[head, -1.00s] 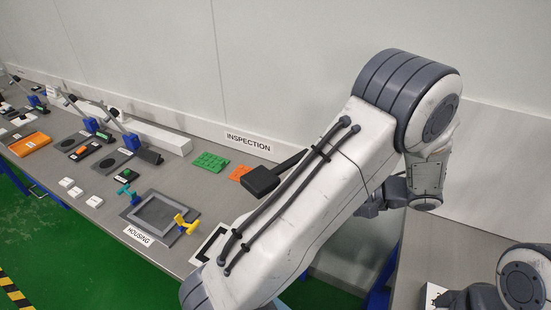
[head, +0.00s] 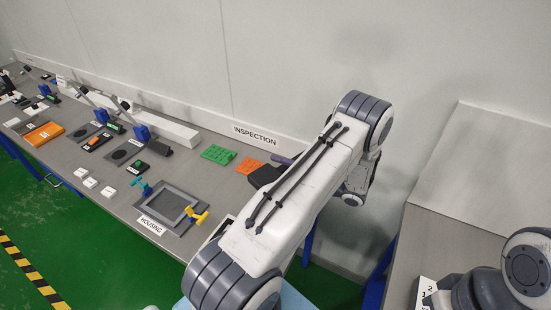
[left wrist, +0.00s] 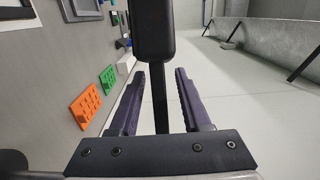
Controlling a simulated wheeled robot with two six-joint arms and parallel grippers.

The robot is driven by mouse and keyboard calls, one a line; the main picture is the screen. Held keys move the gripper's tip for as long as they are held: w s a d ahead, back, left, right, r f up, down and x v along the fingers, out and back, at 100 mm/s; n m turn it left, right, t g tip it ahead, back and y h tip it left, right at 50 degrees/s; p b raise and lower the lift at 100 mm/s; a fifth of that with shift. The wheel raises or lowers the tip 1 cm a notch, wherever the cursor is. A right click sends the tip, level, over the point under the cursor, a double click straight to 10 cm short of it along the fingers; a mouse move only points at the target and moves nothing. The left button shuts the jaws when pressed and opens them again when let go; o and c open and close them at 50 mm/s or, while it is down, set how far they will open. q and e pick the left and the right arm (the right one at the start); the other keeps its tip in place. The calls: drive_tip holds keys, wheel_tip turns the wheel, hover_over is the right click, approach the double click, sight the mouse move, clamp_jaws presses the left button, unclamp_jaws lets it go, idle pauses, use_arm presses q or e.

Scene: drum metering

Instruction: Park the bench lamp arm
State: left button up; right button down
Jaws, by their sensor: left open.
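The black bench lamp head (head: 264,176) hangs over the right end of the left bench in the head view, partly hidden by my left arm. In the left wrist view the lamp head (left wrist: 155,38) is straight ahead, and a thin black lamp arm (left wrist: 160,100) runs back from it between my fingers. My left gripper (left wrist: 160,76) is open, with one purple finger on each side of the lamp arm and visible gaps. In the head view only one finger of it shows beside the lamp; the rest is hidden. My right gripper is not in view.
Green (head: 218,154) and orange (head: 248,166) perforated blocks lie by the INSPECTION label (head: 256,135). A grey housing frame (head: 170,207) with teal and yellow clamps sits nearer the bench front. A wall runs behind, and another bench (head: 450,232) is at right.

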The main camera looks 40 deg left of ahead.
use_arm(q)
drive_tip(key=shift+x, duration=0.8)
clamp_jaws()
idle(0.9)
